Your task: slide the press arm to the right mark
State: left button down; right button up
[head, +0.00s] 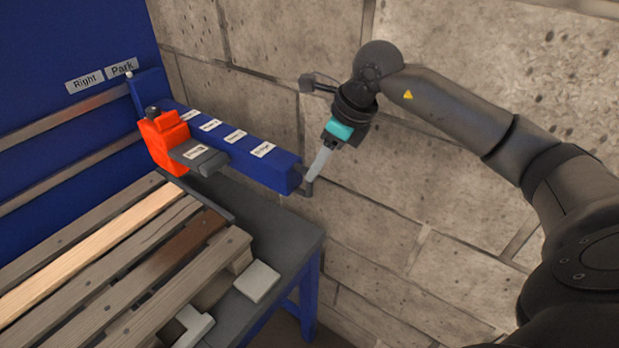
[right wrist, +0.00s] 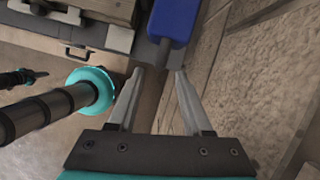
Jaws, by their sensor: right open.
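The press arm (head: 232,143) is a long blue beam with several small white labels on top. It reaches out from the blue back panel, near the Park label (head: 122,68). The Right label (head: 85,83) is to the left of that. A red-orange head (head: 163,140) sits on the beam. My right gripper (head: 311,182) is open at the beam's near end. In the right wrist view, the blue end (right wrist: 173,22) has a grey stub just ahead of the open fingertips (right wrist: 159,72); I cannot tell whether they touch it.
A slatted wooden pallet (head: 95,260) lies on the grey table (head: 285,240) below the arm. A pale block (head: 257,281) sits by the table's right edge. A stone wall (head: 420,230) stands close on the right, behind my right arm.

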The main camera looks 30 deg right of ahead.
jog(key=x, duration=0.5)
jog(key=shift+w+a+f, duration=0.1)
jog(key=shift+w+f, duration=0.05)
jog(key=shift+f, duration=0.15)
grip_shut()
dwell(1.1)
